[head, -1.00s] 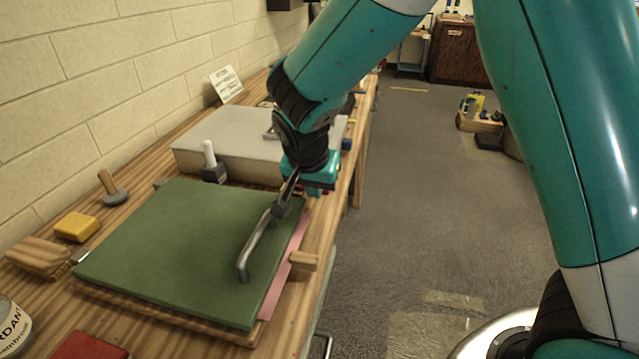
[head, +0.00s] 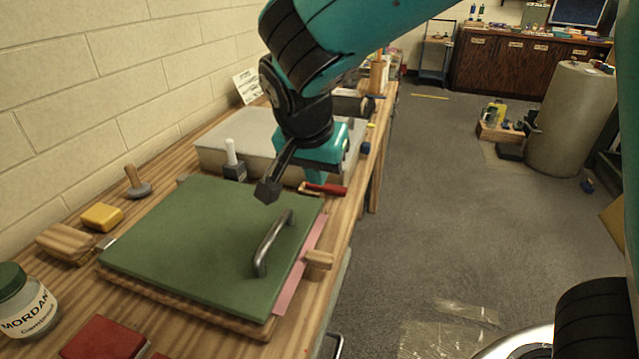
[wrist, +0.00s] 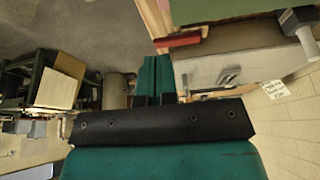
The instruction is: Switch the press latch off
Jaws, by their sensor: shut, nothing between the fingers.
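The press is a green board (head: 200,240) lying flat on a wooden base, with a grey metal bar handle (head: 273,243) on its right part. A small wooden block (head: 319,259) sits at its right edge, and a white upright lever on a dark block (head: 234,165) stands just behind it. I cannot tell which of these is the latch. My gripper (head: 318,180) is shut and empty, above the far right corner of the board, apart from the handle. In the wrist view its fingers (wrist: 155,72) are together, and the white lever and dark block (wrist: 299,22) show at upper right.
A red-handled tool (head: 323,188) lies just below my gripper. A pale tray (head: 212,158) is behind the press. A yellow block (head: 102,217), a brush (head: 66,242), a jar (head: 26,305) and a red block (head: 103,340) lie left and front. Open floor is to the right.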

